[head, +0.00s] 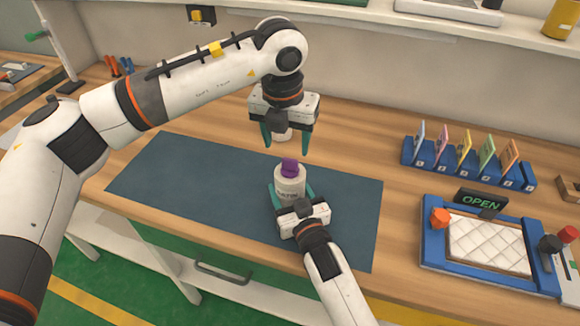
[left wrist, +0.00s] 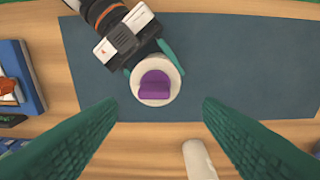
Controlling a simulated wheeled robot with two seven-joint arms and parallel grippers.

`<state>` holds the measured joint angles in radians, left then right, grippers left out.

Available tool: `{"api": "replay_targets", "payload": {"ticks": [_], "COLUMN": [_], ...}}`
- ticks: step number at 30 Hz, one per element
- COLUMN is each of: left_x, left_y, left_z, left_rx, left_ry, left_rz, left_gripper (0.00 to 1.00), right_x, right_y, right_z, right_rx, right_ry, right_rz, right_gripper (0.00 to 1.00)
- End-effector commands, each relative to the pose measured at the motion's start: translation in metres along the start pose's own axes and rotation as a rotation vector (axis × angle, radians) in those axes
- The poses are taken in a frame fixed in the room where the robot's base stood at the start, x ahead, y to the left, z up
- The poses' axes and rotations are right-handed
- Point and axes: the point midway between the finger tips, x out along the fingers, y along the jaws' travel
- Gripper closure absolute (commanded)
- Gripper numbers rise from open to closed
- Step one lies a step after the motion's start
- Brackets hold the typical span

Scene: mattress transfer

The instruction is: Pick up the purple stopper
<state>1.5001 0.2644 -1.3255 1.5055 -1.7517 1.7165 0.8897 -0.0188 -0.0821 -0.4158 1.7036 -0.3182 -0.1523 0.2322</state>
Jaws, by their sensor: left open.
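The purple stopper (head: 289,168) sits in the top of a white bottle (head: 289,185) over the dark blue mat (head: 180,185). In the left wrist view the stopper (left wrist: 155,84) shows from above, inside the bottle's round white top (left wrist: 155,101). My left gripper (head: 286,149) is open and points down, a little above and behind the stopper, with nothing between its fingers. My right gripper (head: 291,195) comes from the front, its teal fingers on both sides of the bottle, seemingly closed on it. The bottle is upright; whether its base touches the mat is hidden.
A white cylinder (left wrist: 198,160) is on the table behind the mat. A blue rack (head: 465,165) with several coloured cards stands at the right. A blue-framed tray with a white quilted pad (head: 490,245) and an OPEN sign (head: 481,203) are at the front right. The mat's left part is clear.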

Motion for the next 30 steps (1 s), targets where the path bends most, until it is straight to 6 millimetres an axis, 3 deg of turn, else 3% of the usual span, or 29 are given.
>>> {"api": "replay_targets", "payload": {"ticks": [8,16,23,30], "left_x": [0.019,0.057,0.060,0.060], "left_y": [0.002,0.006,0.006,0.006], "left_z": [0.001,0.002,0.002,0.002], "left_rx": [-0.001,-0.003,-0.002,-0.002], "left_ry": [-0.002,-0.002,0.000,0.000], "left_rz": [0.000,0.000,0.000,0.000], "left_gripper": [0.39,0.39,0.39,0.75], "right_x": [0.000,0.000,0.000,0.000], "right_y": [0.000,0.000,0.000,0.000], "right_z": [0.000,0.000,0.000,0.000], "right_rx": [0.000,0.000,0.000,0.000], "right_ry": [0.001,0.001,0.001,0.001], "right_rz": [0.000,0.000,0.000,0.000], "right_gripper": [0.72,0.72,0.72,0.72]}}
